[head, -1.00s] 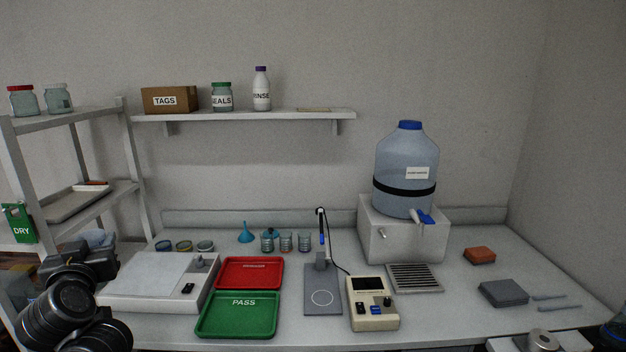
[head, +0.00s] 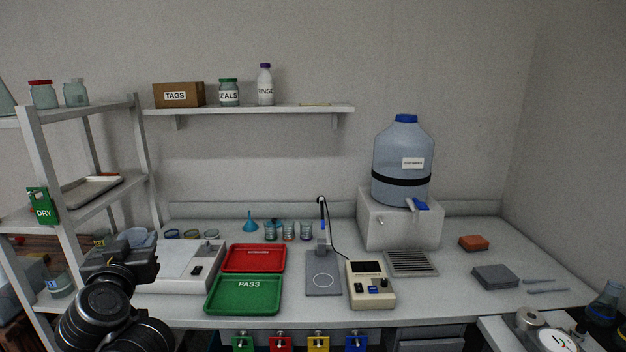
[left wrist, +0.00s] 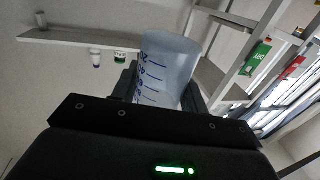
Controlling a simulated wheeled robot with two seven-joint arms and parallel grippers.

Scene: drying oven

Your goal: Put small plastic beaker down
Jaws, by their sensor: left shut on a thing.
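The small plastic beaker (left wrist: 168,65) is clear bluish plastic with blue graduation marks. In the left wrist view it stands up between the fingers of my left gripper (left wrist: 160,98), which is shut on it. In the head view my left gripper (head: 130,252) is at the left, in front of the left end of the bench. The beaker (head: 141,237) shows there only as a pale blue patch behind the dark gripper, mostly hidden. My right gripper is not in view.
A white flat device (head: 178,268), a red tray (head: 253,258) and a green PASS tray (head: 243,295) lie near the gripper. Small glassware (head: 288,232) stands behind. A shelf rack (head: 62,220) rises at left. Bare bench (head: 450,285) shows at right.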

